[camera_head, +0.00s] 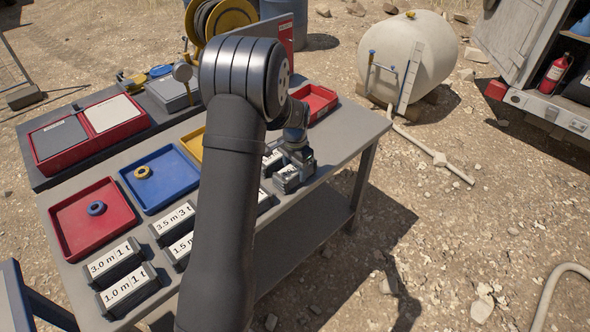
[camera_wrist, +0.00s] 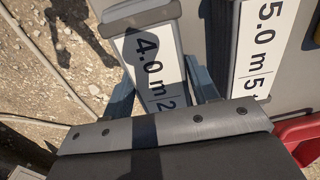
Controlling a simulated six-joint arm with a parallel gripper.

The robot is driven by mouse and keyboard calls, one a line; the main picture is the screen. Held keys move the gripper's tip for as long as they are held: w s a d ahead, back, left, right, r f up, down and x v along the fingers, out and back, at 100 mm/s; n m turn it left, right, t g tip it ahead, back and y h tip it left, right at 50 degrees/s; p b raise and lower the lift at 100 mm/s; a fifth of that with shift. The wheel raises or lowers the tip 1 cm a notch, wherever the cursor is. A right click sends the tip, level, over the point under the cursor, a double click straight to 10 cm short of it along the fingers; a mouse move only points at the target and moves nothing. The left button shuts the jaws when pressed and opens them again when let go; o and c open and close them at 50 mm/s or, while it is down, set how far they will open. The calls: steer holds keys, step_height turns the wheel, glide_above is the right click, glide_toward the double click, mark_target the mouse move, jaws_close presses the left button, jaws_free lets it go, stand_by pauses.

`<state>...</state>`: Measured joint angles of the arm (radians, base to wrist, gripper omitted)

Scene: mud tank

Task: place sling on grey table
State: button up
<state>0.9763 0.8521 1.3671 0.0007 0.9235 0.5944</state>
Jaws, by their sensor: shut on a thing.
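My gripper (camera_head: 298,154) is at the right part of the grey table (camera_head: 345,137), over the dark sling packs there. In the wrist view its two blue-grey fingers (camera_wrist: 162,92) close on either side of a sling pack labelled "4.0 m" and "2" (camera_wrist: 150,52); the rest of the label is hidden. This pack lies near the table's edge, and I cannot tell whether it touches the top. A pack labelled "5.0 m" and "5" (camera_wrist: 262,38) lies beside it on the right. Other packs include "3.0 m 1 t" (camera_head: 115,262) and "1.0 m 1 t" (camera_head: 128,290) at the front left.
A red tray (camera_head: 72,238) and a blue tray (camera_head: 180,158), each with a ring, and a yellow tray (camera_head: 190,142) stand along the table. Another red tray (camera_head: 318,100) is at the far end. Gravel lies beyond the right edge.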

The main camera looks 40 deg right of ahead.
mark_target(295, 167)
steer(key=shift+f, duration=0.2)
steer(key=shift+f, duration=0.1)
steer(key=shift+f, duration=0.1)
steer(key=o, duration=1.2)
step_height(295, 167, up, 12)
steer(key=shift+r, duration=0.15)
